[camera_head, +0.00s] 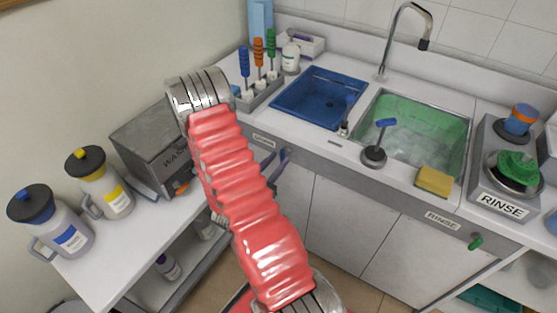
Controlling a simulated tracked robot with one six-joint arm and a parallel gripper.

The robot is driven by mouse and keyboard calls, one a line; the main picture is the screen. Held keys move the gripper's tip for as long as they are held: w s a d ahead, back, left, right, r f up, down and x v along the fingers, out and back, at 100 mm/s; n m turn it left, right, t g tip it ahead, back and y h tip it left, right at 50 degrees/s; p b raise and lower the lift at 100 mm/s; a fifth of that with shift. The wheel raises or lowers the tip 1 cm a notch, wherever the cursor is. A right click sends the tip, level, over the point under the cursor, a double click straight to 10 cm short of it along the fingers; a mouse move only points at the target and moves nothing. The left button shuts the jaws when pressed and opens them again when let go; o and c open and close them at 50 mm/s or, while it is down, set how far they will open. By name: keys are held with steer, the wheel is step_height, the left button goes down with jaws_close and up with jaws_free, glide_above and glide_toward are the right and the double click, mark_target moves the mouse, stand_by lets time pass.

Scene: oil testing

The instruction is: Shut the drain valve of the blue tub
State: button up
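The blue tub (318,102) is set into the counter at the back middle and looks empty. A blue valve handle (284,157) sticks out from the counter front below and left of the tub, close to the right side of my red-sleeved arm. It slants down to the left, and its lower part is close to my arm's edge. I cannot tell from this view whether the valve is open or shut. My arm fills the centre of the view. My gripper cannot be made out.
A green tub (424,128) with clear liquid sits right of the blue one, with a green valve handle (476,241) below. A yellow sponge (434,181) lies on the front rim. Jugs (104,184) and a metal box (158,150) stand on the left bench.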

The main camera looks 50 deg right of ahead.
steer(key=shift+d, duration=0.55)
steer(key=shift+c, duration=0.4)
jaws_close()
